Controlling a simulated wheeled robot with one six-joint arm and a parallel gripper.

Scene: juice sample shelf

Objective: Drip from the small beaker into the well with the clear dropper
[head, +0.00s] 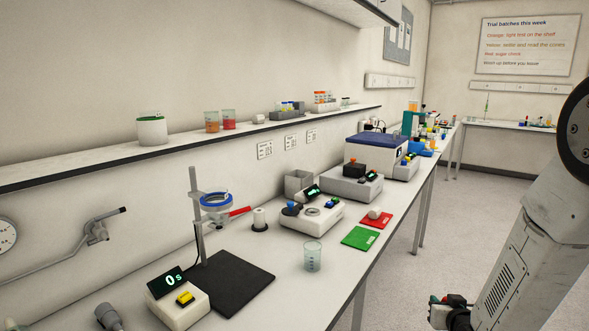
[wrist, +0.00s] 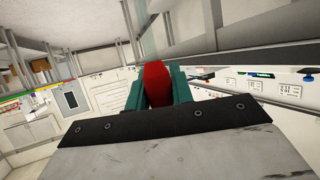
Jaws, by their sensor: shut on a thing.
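My gripper (head: 446,303) is low at the right of the head view, off the bench's front edge. In the wrist view its teal fingers (wrist: 157,85) are shut on a red bulb-like thing (wrist: 155,75). A pale see-through strip runs upward behind it, perhaps the dropper's tube; I cannot tell. A clear beaker (head: 313,257) stands upright on the bench, away from my gripper. Beakers with orange (head: 212,125) and red (head: 229,122) contents stand on the shelf. A white instrument (head: 313,213) has a round light spot on top; I cannot tell if that is the well.
A stand with a blue ring (head: 216,201) rises from a black plate (head: 232,284). A timer (head: 178,300) sits in front. Green (head: 361,238) and red (head: 377,219) mats lie near the bench edge. The floor right of the bench is clear.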

